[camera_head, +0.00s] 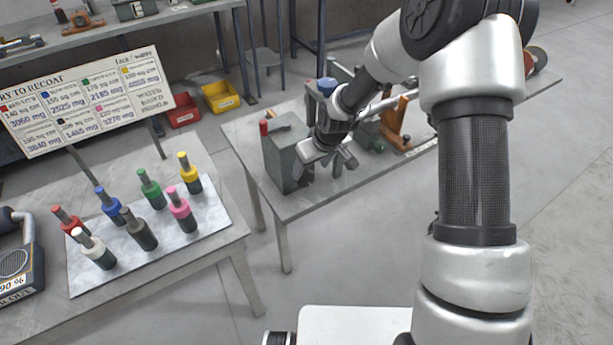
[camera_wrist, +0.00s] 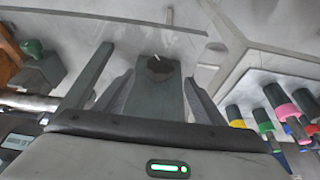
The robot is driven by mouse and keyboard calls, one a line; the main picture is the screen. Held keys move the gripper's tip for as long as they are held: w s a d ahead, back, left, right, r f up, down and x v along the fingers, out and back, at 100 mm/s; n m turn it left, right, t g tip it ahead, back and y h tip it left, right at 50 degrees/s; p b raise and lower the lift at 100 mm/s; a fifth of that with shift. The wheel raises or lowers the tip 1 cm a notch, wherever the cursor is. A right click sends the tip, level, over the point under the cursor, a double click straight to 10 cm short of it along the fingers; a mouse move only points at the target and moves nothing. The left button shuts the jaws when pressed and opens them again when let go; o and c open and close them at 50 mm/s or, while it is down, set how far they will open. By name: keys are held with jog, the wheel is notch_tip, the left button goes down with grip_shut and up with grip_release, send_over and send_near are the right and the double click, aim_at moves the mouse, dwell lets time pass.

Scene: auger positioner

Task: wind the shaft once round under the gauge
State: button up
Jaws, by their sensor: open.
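The positioner stands on the middle table in the head view. Its grey-green end block (camera_head: 283,158) has a red knob on top. A silvery shaft (camera_head: 386,104) shows in part behind my wrist, near an orange bracket (camera_head: 397,122); it seems to cross the left of the wrist view (camera_wrist: 28,102). My gripper (camera_head: 338,164) is open beside the block's right side, pointing down. In the wrist view, a grey-green part with a dark round hub and white mark (camera_wrist: 160,68) shows between my open fingers (camera_wrist: 158,100). I cannot tell whether they touch it. I cannot identify the gauge.
A left table holds several coloured cylinders on a pale plate (camera_head: 160,250) and a speaker-like box (camera_head: 15,262). A text board (camera_head: 85,100) stands behind. Red (camera_head: 183,110) and yellow (camera_head: 220,97) bins lie beyond. The middle table's front strip (camera_head: 300,203) is clear.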

aim_at(308, 176)
jog(key=x, duration=0.7)
jog(key=shift+w+a+f, duration=0.1)
jog(key=shift+f, duration=0.25)
jog(key=c, duration=1)
